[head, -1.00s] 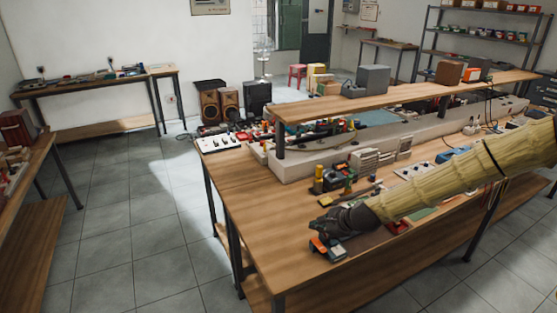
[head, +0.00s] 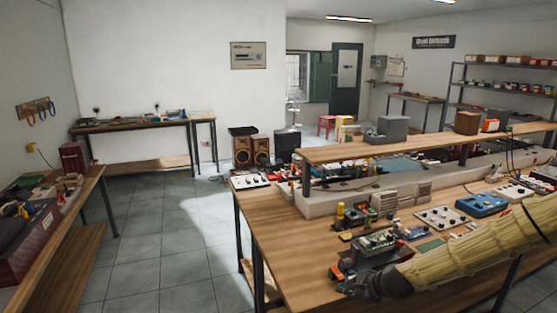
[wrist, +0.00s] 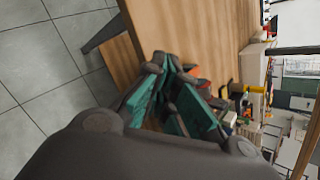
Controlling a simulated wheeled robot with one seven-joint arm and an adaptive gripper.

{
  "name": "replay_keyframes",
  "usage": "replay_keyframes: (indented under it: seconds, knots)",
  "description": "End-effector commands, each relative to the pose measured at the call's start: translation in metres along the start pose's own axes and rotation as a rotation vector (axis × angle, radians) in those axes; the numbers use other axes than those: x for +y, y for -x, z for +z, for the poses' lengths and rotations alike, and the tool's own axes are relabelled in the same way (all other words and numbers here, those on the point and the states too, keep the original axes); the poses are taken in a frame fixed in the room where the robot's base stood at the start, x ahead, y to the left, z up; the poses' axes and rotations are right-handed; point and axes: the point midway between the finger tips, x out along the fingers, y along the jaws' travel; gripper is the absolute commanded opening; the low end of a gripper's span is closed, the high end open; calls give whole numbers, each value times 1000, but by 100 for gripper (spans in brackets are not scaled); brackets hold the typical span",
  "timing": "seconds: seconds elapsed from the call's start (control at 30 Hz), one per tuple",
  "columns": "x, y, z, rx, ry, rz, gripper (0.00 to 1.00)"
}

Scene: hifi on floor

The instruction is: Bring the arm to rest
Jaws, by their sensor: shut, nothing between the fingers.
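My arm, in a yellow sleeve (head: 480,252), comes in from the right edge of the head view over the front of the wooden workbench (head: 285,255). My gripper (head: 345,282) is at its end, dark and small in the head view, over the bench's near part. In the wrist view my gripper (wrist: 172,85) shows its dark fingers with green pads drawn together. It is shut and holds nothing. Some bench items behind the fingers are partly hidden.
Electronic boards (head: 375,245) and a blue box (head: 482,205) crowd the bench near my arm. A raised shelf (head: 400,147) runs along its back. Speakers (head: 250,151) stand on the floor behind. Tiled floor (head: 165,235) is free to the left, up to another table (head: 60,225).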

Motion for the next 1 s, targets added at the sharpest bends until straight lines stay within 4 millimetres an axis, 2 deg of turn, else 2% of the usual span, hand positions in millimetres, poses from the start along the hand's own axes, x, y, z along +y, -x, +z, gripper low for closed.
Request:
replay_keyframes:
  seconds: [0.27, 0.47, 0.57, 0.73, 0.87, 1.0]
  knots:
    - [55, -16, -9, 36, 132, 67, 0]
    - [112, -26, -22, 67, 276, 141, 0]
    - [154, -31, -31, 83, 382, 198, 0]
    - [247, -29, -55, 101, 637, 334, 0]
    - [315, -16, -76, 96, 838, 445, 0]
    - [380, 5, -98, 71, 1056, 563, 0]
